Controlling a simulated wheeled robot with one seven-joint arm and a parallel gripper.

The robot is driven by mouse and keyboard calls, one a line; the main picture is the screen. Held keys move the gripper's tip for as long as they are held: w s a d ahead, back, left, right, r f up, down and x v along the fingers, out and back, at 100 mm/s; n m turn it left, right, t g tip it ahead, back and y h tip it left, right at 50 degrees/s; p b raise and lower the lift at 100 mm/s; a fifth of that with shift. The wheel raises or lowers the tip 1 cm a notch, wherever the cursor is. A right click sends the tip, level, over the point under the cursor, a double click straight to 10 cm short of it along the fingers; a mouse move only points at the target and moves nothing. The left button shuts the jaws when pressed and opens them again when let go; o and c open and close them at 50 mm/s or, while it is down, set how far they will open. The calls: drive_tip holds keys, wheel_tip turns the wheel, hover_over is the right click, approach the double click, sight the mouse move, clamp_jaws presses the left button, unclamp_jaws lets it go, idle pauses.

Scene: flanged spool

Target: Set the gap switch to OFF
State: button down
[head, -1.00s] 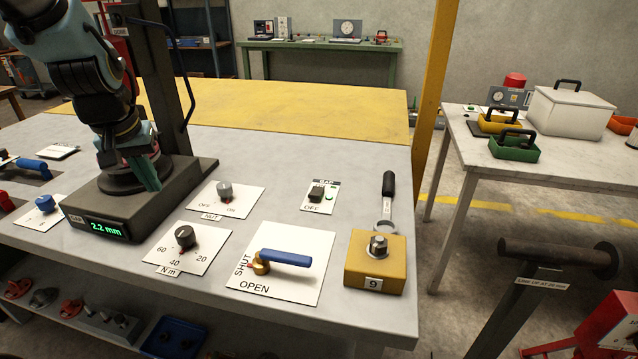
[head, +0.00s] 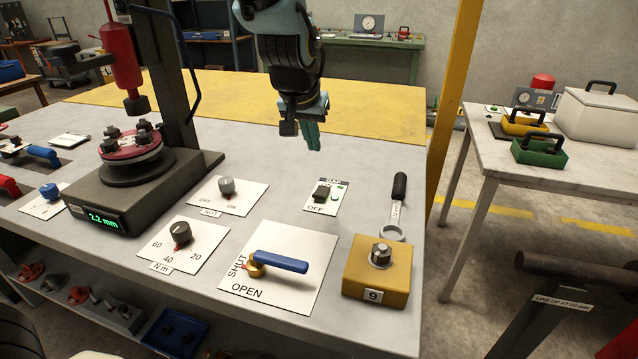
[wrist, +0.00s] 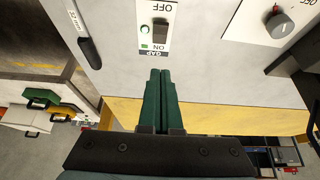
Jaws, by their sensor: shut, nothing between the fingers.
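The gap switch is a small black rocker (head: 321,192) on a white plate (head: 338,207) marked GAP at the back and OFF at the front, on the grey bench. A small green light (head: 334,197) shows beside it. My gripper (head: 312,148) is shut and empty, fingers pointing down, above the bench behind the plate. It also shows in the wrist view (wrist: 160,74). It appears apart from the switch.
A NUT knob (head: 226,186) and a torque dial (head: 180,232) are left of the switch. A blue-handled valve (head: 280,261) and a yellow block (head: 376,275) with a nut are in front. A wrench (head: 396,205) lies to the right. A flanged spool (head: 132,160) stands on the gauge base at left.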

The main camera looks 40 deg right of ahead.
drive_tip(key=p, duration=0.2)
hover_over(320, 192)
drive_tip(key=f, duration=0.8)
drive_tip(key=shift+a+f, duration=0.3)
drive_tip(key=shift+f, duration=0.05)
drive_tip(key=shift+s+a+f+p, duration=0.15)
drive_tip(key=shift+f+p, duration=0.15)
drive_tip(key=shift+f, duration=0.3)
drive_tip(key=shift+s+a+f+p, duration=0.15)
drive_tip(key=shift+f+p, duration=0.1)
drive_tip(key=shift+f, duration=0.35)
drive_tip(key=shift+s+a+f, duration=0.1)
drive_tip(key=shift+a+f, duration=0.05)
drive_tip(key=shift+f, duration=0.7)
